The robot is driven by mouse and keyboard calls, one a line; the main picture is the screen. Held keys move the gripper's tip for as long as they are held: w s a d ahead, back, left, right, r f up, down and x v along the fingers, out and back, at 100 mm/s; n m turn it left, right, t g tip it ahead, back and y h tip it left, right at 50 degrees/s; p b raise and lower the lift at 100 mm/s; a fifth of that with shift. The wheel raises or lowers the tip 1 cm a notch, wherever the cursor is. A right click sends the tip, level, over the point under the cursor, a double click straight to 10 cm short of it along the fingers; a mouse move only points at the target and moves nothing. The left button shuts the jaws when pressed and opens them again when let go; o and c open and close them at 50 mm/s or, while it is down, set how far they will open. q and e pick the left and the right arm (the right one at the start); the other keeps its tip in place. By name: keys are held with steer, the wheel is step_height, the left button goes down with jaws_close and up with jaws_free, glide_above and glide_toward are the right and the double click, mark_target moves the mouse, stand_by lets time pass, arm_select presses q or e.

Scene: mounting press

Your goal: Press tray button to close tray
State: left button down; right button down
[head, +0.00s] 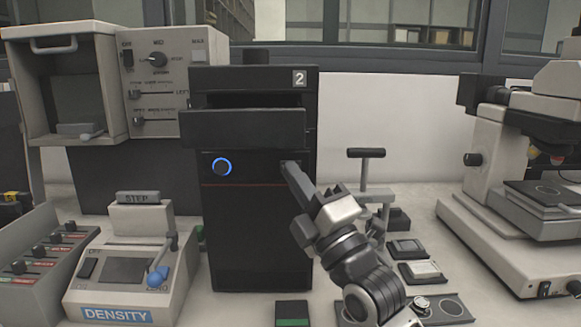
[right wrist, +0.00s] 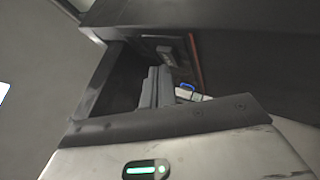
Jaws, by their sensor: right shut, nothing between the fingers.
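A black press tower (head: 262,240) labelled 2 stands at the middle of the bench. Its tray (head: 243,128) sticks out at the front near the top. Below the tray, a round button with a lit blue ring (head: 221,167) is on the left of the front panel. My right gripper (head: 289,168) is shut and empty, with its tips at the right side of that panel, just under the tray. The tips hide that spot, and I cannot tell whether they touch it. In the right wrist view the shut fingers (right wrist: 157,88) point at the dark front beside the tray (right wrist: 100,90). My left gripper is out of view.
A DENSITY device (head: 125,270) and a slider box (head: 40,250) stand at the left. A grey control unit (head: 165,85) is behind them. A microscope (head: 500,170) is at the right. Small dark plates (head: 415,262) lie on the bench behind my right arm.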

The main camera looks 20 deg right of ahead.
steer(key=shift+w+d, duration=0.1)
steer(key=shift+w, duration=0.25)
stand_by(0.6)
steer(key=shift+s+a+p, duration=0.2)
steer(key=shift+s+p, duration=0.15)
steer(key=shift+s, duration=0.5)
steer(key=s, duration=0.2)
steer(key=s+a+p, duration=0.1)
steer(key=s, duration=0.1)
steer(key=shift+s+a, duration=0.2)
steer(key=shift+s, duration=0.1)
stand_by(0.5)
